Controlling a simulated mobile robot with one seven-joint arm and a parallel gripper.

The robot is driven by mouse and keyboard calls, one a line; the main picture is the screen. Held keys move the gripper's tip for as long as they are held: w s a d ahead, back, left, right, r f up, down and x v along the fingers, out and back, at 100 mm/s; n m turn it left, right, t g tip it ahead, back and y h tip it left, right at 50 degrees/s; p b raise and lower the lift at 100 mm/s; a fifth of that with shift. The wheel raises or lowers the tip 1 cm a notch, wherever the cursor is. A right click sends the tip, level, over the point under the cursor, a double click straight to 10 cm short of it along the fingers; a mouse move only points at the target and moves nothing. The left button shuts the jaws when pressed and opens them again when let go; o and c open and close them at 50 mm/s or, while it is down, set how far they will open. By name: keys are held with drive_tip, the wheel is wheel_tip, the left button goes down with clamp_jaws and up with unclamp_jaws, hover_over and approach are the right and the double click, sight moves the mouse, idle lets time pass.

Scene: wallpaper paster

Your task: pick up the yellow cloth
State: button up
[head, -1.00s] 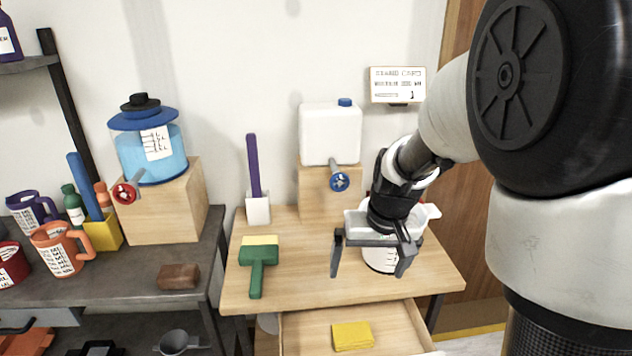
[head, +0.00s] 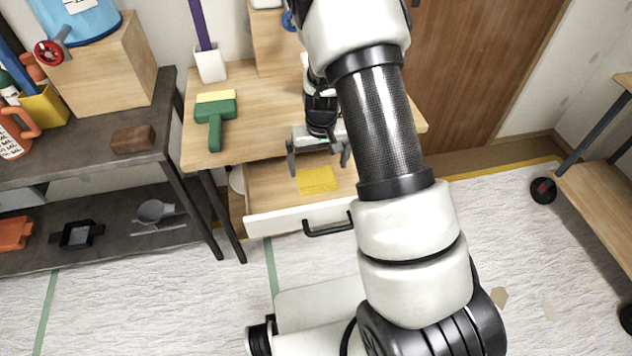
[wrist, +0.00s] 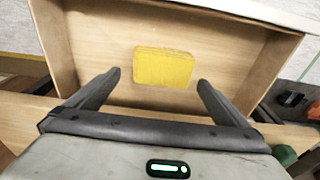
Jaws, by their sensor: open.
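The yellow cloth (head: 317,180) lies flat and folded on the floor of the open drawer (head: 272,190). It also shows in the wrist view (wrist: 164,67), near the middle of the drawer bottom. My gripper (head: 318,163) is open and empty, above the back part of the drawer near the table edge. In the wrist view my gripper (wrist: 158,82) has its two fingers spread wide, pointing toward the cloth, which appears between and just beyond the fingertips. My fingers do not appear to touch the cloth.
The drawer's front panel with a black handle (head: 328,228) faces the floor side. The tabletop (head: 262,112) above holds a green brush (head: 214,118) at left. A dark shelf unit (head: 165,125) with a brown block (head: 133,139) stands left. Open floor lies in front.

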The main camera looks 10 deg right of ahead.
sight(316, 176)
drive_tip(key=shift+w+a+f+b, duration=0.15)
drive_tip(key=shift+f+b, duration=0.15)
drive_tip(key=shift+f, duration=1.25)
drive_tip(key=shift+w+a+f+b, duration=0.15)
drive_tip(key=shift+f+b, duration=0.1)
drive_tip(key=shift+f, duration=1.25)
drive_tip(key=shift+c, duration=0.3)
drive_tip(key=c, duration=0.9)
